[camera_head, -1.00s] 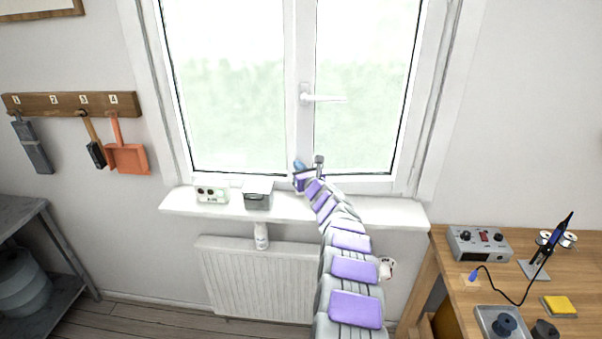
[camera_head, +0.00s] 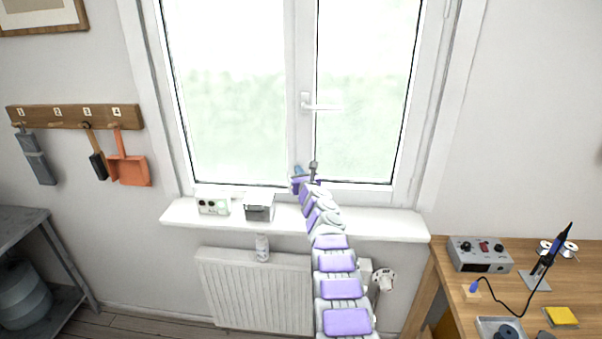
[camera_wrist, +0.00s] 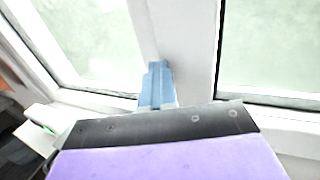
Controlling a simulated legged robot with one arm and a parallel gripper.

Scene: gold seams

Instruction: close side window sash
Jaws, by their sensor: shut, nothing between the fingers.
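The window has two white-framed sashes, a left sash (camera_head: 232,90) and a right sash (camera_head: 362,95). A white handle (camera_head: 318,104) on the middle stile points to the right. My gripper (camera_head: 298,171) is at the bottom of the middle stile, just above the sill. In the wrist view its blue fingers (camera_wrist: 157,85) are shut with nothing between them, close to the white stile (camera_wrist: 185,45). I cannot tell whether they touch it. No clear gap shows around either sash in the head view.
A white sill (camera_head: 375,219) runs under the window, with a pale box with round dials (camera_head: 213,206) and a grey metal box (camera_head: 260,207) left of my arm. A radiator (camera_head: 255,290) is below. A workbench (camera_head: 455,300) with soldering gear stands at right.

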